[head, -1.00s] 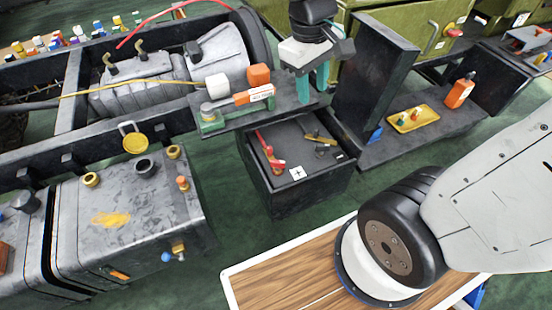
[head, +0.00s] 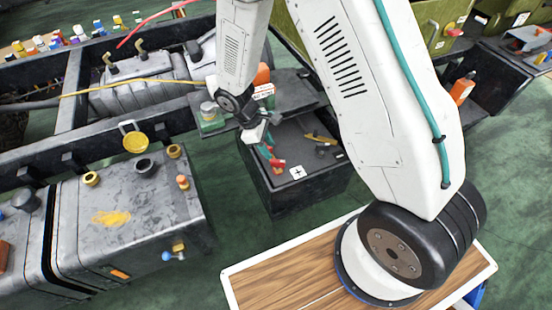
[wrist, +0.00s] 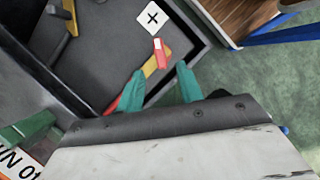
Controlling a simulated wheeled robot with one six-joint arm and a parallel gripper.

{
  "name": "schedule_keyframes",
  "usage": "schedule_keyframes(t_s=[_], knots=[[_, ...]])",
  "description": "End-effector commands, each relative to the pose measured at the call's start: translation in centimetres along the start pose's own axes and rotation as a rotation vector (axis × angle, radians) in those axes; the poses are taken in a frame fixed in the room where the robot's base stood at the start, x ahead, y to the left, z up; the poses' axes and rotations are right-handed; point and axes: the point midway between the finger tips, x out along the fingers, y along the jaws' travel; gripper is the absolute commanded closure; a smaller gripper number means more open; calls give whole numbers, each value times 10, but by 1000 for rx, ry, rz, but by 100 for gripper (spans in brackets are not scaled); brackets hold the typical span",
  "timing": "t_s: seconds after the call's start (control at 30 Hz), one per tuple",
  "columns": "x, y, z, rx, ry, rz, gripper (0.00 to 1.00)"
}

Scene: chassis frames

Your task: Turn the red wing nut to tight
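The red wing nut (wrist: 158,48) shows in the wrist view just beyond my fingertips, beside the white plus label (wrist: 152,17). A yellow part (wrist: 150,67) adjoins it, with more red below. In the head view a bit of red (head: 277,162) shows under my gripper (head: 266,146), which hides most of that spot. In the wrist view my gripper (wrist: 160,69) has its two teal fingers apart, one on each side of the red and yellow parts. The fingers look empty. I cannot tell whether the left finger touches anything.
The black box (head: 300,200) has a raised rim around its top. A second, yellow clamp-like part (head: 318,138) lies farther right on it. A shelf (head: 300,90) with an orange block and a labelled piece is close behind my gripper. A grey tank (head: 130,220) stands to the left.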

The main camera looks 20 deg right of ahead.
Motion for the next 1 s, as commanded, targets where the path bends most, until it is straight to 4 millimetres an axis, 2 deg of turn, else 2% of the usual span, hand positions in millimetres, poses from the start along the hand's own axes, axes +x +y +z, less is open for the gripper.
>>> schedule_keyframes(t_s=[0.2,0.4,0.77,0.8,0.9,0.93,1.0], knots=[[36,-1,1,1,-3,-4,64],[61,0,1,3,-2,-2,64],[68,0,1,3,0,-1,64],[68,0,1,3,0,-1,69],[68,0,1,3,0,-1,97],[68,0,1,3,0,-1,100],[68,0,1,3,0,-1,100]])
